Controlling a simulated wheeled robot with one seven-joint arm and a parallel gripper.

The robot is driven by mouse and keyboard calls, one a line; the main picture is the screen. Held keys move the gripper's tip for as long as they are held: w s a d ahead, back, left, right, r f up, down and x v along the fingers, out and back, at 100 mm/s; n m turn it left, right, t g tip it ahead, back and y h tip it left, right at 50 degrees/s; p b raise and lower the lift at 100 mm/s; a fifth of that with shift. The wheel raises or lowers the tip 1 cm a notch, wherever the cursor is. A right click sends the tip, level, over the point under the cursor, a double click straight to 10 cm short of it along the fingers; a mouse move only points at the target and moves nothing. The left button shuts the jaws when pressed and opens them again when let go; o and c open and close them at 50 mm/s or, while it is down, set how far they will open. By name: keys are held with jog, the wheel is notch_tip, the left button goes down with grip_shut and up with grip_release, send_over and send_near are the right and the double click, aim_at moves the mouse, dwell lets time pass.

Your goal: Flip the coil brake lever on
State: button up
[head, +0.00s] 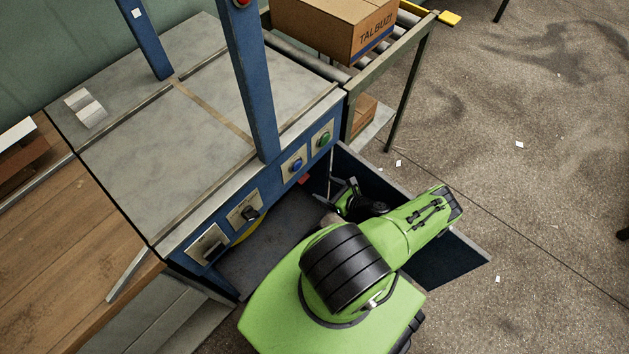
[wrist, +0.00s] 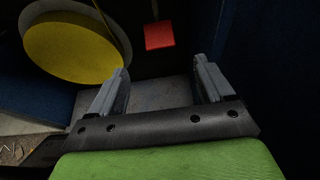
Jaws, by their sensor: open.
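A flat red piece (wrist: 159,35), which looks like the brake lever's handle, shows inside the dark cabinet under the machine. It hangs at the top middle of the wrist view, and a small red patch (head: 303,180) shows at that place in the head view. My gripper (wrist: 160,82) is open and empty, its two grey fingers pointing into the cabinet. The red piece lies beyond the fingertips and between their lines, apart from them. A yellow round coil (wrist: 75,50) is to the left. The lever's mounting is too dark to make out.
The cabinet door (head: 440,258) stands open to the right of my arm. The blue front panel (head: 262,190) with switches and buttons is above the opening. A roller conveyor (head: 385,62) carries a cardboard box (head: 335,28). The floor on the right is mostly clear.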

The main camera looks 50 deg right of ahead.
jog(key=p+v, duration=0.1)
jog(key=v, duration=0.6)
jog(key=shift+s, duration=0.25)
